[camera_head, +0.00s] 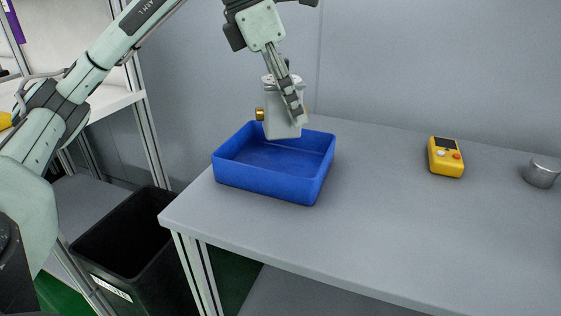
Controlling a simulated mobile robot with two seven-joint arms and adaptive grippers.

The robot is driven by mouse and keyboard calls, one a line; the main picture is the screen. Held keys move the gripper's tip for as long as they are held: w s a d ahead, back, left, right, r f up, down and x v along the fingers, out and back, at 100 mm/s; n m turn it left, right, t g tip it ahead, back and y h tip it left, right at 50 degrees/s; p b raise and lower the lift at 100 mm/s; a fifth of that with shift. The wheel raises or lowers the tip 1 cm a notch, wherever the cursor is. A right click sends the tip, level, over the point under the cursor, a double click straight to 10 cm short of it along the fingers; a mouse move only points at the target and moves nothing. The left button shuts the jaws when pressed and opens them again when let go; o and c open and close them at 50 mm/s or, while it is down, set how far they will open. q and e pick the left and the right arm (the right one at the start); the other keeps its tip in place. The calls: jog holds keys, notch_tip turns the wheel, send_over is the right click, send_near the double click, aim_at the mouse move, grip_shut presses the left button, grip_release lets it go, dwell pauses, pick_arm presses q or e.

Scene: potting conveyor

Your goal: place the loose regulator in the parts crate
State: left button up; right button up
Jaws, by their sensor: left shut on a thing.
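The regulator (279,124) is a light grey block with brass fittings on its sides. My left gripper (290,95) comes down from above and is shut on its upper part. The regulator hangs upright over the back part of the blue parts crate (262,184), and its lower end is near the level of the back rim. I cannot tell whether it touches the rim. The visible floor of the crate is empty. The gripper's fingers hide part of the regulator. My right gripper is not in view.
The crate stands on the left end of a grey table (400,230). A yellow handheld device (445,157) and a metal cylinder (542,172) stand further right. A black bin (125,240) is below the table's left edge. The table's middle is clear.

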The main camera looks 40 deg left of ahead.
aim_at(278, 128)
pick_arm(q)
jog(key=a+n, duration=0.1)
jog(key=a, duration=0.1)
jog(key=f+n, duration=0.1)
jog(key=shift+w+a+n+t+y, duration=0.25)
jog(key=shift+a+n+t+y, duration=0.05)
jog(key=shift+a, duration=0.1)
notch_tip(278, 128, down, 4)
jog(key=shift+w+a+f+b, duration=0.15)
jog(key=shift+f+b, duration=0.1)
jog(key=shift+b, duration=0.2)
jog(key=shift+f, duration=0.35)
notch_tip(278, 128, down, 3)
jog(key=shift+f, duration=0.4)
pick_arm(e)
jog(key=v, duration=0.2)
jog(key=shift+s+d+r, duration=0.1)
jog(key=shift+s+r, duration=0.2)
pick_arm(q)
jog(key=shift+f+b, duration=0.15)
jog(key=shift+b, duration=0.2)
